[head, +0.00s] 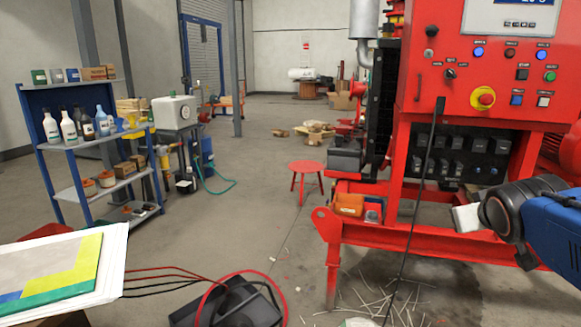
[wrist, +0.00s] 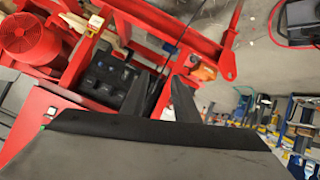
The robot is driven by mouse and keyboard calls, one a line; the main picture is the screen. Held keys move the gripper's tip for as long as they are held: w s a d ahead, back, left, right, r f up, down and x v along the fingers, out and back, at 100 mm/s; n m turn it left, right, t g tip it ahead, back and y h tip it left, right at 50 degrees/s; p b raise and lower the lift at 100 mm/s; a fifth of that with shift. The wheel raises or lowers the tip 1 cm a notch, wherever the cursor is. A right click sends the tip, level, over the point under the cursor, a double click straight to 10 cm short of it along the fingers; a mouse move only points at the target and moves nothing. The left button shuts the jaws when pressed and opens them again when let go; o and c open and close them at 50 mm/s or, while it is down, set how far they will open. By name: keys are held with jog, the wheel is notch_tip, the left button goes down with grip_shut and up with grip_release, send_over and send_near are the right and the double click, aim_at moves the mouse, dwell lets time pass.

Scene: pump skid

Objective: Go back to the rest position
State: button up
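My gripper (wrist: 160,84) shows in the wrist view as two dark fingers with a gap between them. In the head view my blue and dark arm reaches in from the right edge, in front of the red skid (head: 437,240). My fingers cannot be made out clearly there.
A control panel (head: 490,60) tops the skid, and a black cable hangs from it. A blue shelf (head: 98,142) with bottles stands left, a red stool (head: 306,172) mid-floor. A black case (head: 228,303) with hoses lies in front. The middle floor is fairly clear.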

jog(key=s+a+f+g+y, duration=0.2)
jog(key=s+a+f+g, duration=0.1)
jog(key=s+a+f, duration=0.2)
jog(key=s+a+f+g+y, duration=0.2)
jog(key=s+a+f, duration=0.4)
jog(key=s+f, duration=0.4)
jog(key=s+g, duration=0.1)
jog(key=s, duration=0.2)
jog(key=shift+a+f, duration=0.15)
jog(key=shift+a, duration=0.1)
dwell(0.6)
